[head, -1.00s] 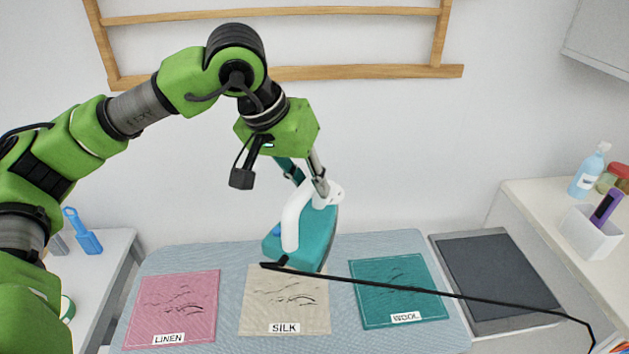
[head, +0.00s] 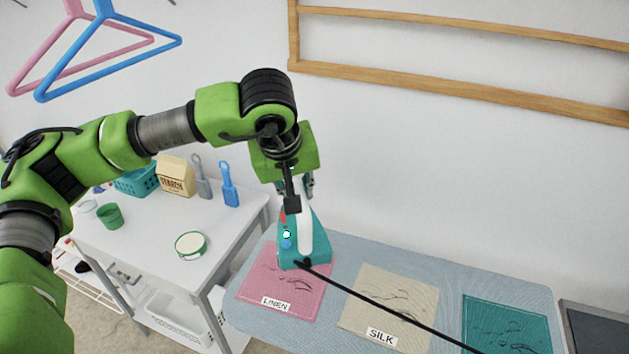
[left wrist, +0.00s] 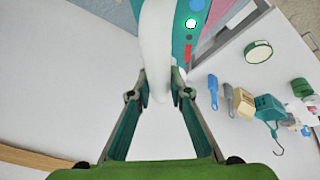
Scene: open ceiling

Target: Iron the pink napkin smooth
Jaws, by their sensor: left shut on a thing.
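The pink napkin (head: 283,288), labelled LINEN, lies on the blue-grey ironing board (head: 250,303), with wrinkle marks showing on it. A teal iron (head: 318,250) with a white handle stands at the back part of the pink napkin and hides some of it. I cannot tell whether its sole touches the cloth. My left gripper (left wrist: 156,95) is shut on the white iron handle (left wrist: 156,45). The beige napkin (head: 392,303), labelled SILK, and the teal napkin (head: 505,322) lie further right on the board. My right gripper is not in view.
The iron's black cord (head: 385,310) runs right across the beige and teal napkins. A white side table (head: 150,222) at the left holds a round green-rimmed tin (head: 190,245), a green cup (head: 110,215), blue brush (head: 229,185) and carton (head: 175,177). A dark panel (head: 598,330) lies right.

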